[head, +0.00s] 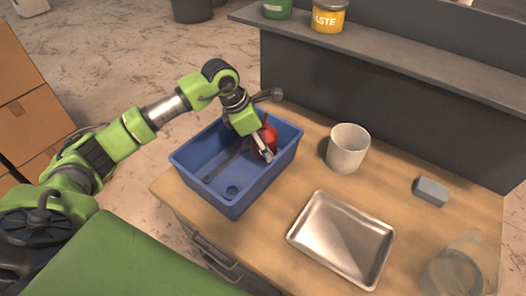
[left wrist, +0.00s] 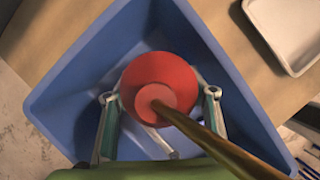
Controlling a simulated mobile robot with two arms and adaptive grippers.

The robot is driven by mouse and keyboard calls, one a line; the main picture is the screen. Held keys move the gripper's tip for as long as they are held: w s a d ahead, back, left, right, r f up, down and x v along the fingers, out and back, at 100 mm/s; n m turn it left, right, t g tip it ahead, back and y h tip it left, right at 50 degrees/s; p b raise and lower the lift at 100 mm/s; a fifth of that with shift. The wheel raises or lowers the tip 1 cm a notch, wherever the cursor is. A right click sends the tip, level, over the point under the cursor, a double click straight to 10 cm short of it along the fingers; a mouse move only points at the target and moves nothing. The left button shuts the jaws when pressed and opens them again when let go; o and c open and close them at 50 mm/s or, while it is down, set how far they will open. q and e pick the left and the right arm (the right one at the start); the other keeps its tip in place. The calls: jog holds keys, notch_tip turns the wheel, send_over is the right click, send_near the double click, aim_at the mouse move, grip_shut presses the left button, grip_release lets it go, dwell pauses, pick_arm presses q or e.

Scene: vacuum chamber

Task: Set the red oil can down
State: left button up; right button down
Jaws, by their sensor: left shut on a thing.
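The red oil can (head: 269,137) is at the right inner side of the blue bin (head: 233,207), partly hidden by my gripper. In the left wrist view its round red body (left wrist: 150,80) fills the middle, with a long brownish spout running to the lower right. My left gripper (head: 264,156) reaches down into the bin. Its fingers (left wrist: 158,120) lie on both sides of the can and are shut on it. I cannot tell whether the can touches the bin floor. My right gripper is not in view.
A dark long tool (head: 228,162) lies in the bin. On the wooden table stand a whitish cup (head: 347,149), a metal tray (head: 341,240), a grey block (head: 431,191) and a transparent vessel (head: 452,274). A grey shelf (head: 420,64) rises behind. Bare tabletop lies between bin and tray.

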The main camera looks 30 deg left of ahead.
aim_at(264, 163)
pick_arm(q)
jog(key=shift+f, duration=1.1)
notch_tip(264, 163, down, 2)
jog(key=shift+f+p, duration=0.1)
jog(key=shift+p, duration=0.45)
jog(key=shift+f, duration=0.5)
jog(key=o, duration=0.8)
jog(key=shift+f, duration=0.1)
jog(key=shift+o, duration=0.9)
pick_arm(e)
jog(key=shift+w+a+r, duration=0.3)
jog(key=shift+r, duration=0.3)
